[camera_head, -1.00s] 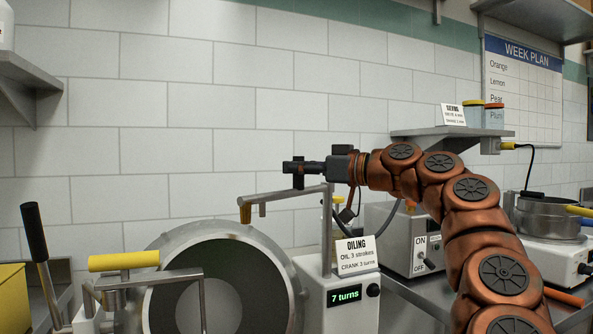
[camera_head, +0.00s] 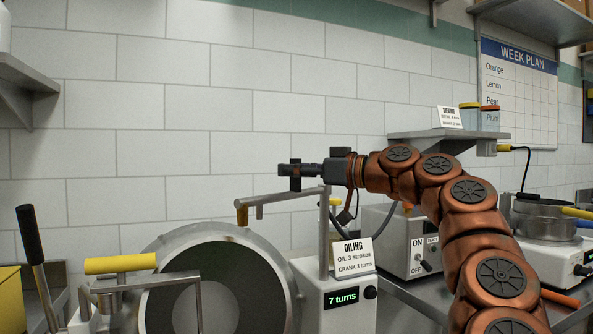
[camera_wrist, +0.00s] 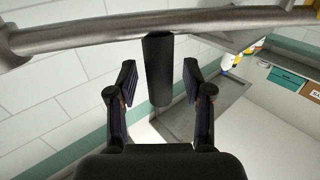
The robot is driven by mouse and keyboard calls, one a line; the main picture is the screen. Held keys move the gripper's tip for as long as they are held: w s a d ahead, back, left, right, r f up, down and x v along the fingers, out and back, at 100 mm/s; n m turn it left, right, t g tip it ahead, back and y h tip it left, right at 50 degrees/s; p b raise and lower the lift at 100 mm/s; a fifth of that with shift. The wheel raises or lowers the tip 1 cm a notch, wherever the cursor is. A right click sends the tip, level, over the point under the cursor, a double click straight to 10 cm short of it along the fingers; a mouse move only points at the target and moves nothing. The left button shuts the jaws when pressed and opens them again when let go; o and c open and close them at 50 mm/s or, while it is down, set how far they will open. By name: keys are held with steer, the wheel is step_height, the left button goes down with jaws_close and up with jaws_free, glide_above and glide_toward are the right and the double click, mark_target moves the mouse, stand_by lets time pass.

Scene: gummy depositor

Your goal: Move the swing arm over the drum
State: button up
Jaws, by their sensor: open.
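The swing arm (camera_head: 290,196) is a metal tube on a post of the oiling unit. It reaches left, and its orange-tipped end (camera_head: 242,214) shows in front of the upper rim of the drum (camera_head: 228,290). In the wrist view the tube (camera_wrist: 230,22) crosses the top. A black handle (camera_wrist: 158,75) sticks out from it, between my gripper's (camera_wrist: 158,85) two fingers. The fingers are open, with a visible gap on each side of the handle. In the head view my gripper (camera_head: 293,172) is just above the tube, coming from the right.
The oiling unit (camera_head: 312,310) has a green "7 turns" display and an "OILING" card (camera_head: 355,257). A yellow-handled crank (camera_head: 122,262) and a black lever (camera_head: 31,235) are left of the drum. A switch box (camera_head: 400,232) stands behind my arm. A shelf (camera_head: 450,135) is above it.

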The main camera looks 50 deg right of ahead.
steer(key=shift+s, duration=0.1)
steer(key=v, duration=1.2)
steer(key=shift+d, duration=0.1)
